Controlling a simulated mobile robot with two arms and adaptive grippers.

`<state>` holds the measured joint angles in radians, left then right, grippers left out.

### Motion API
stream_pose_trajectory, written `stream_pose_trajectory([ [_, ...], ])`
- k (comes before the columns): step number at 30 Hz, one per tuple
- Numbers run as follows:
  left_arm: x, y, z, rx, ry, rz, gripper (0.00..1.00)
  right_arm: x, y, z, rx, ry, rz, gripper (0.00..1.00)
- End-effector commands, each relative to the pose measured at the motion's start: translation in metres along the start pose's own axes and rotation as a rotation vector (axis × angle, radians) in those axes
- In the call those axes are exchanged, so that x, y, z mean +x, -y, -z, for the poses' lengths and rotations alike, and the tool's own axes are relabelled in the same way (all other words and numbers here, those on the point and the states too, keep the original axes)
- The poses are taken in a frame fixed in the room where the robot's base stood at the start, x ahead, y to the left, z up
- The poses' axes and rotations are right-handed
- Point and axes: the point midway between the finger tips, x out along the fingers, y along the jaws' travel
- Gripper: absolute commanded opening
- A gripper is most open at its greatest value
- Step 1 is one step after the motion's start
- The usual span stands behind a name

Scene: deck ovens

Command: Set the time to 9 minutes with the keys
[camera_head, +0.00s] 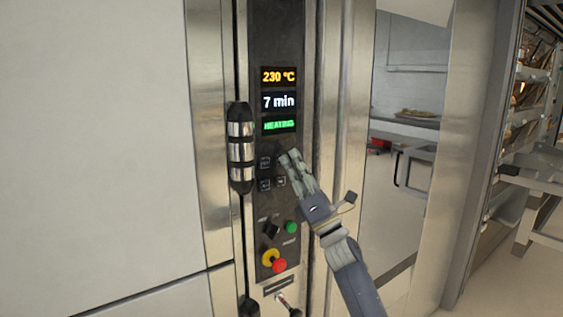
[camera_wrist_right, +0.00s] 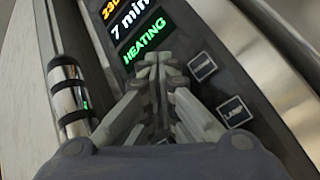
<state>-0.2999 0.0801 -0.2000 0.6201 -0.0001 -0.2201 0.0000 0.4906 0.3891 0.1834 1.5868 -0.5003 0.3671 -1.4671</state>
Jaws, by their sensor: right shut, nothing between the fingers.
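The oven's control panel (camera_head: 277,50) shows 230 °C, then 7 min on the time display (camera_head: 279,101), then a green HEATING line (camera_head: 279,126). Small dark keys sit below the displays; one key (camera_head: 265,162) is left of my right gripper, and two more are lower down. My right gripper (camera_head: 291,156) is shut and empty, its fingertips at the upper right of the key group, hiding what lies behind them. In the wrist view the fingertips (camera_wrist_right: 153,64) are just under the HEATING line, with two labelled keys (camera_wrist_right: 235,111) to their right. I cannot tell whether they touch a key. My left gripper is not in view.
A dark selector knob (camera_head: 271,229), a green button (camera_head: 291,227) and a red emergency button (camera_head: 279,265) on a yellow base are below the keys. A door handle (camera_head: 241,150) stands out left of the panel. Steel racks (camera_head: 545,185) are at the far right.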

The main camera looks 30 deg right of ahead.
Motion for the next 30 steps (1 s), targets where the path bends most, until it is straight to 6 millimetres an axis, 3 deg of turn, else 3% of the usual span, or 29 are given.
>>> stream_pose_trajectory([
  [14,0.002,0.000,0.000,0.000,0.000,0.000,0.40,0.002,0.001,0.001,0.001,0.000,0.000,0.00],
  [30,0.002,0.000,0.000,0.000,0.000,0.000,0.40,-0.010,-0.007,-0.007,0.001,0.000,0.000,0.00],
])
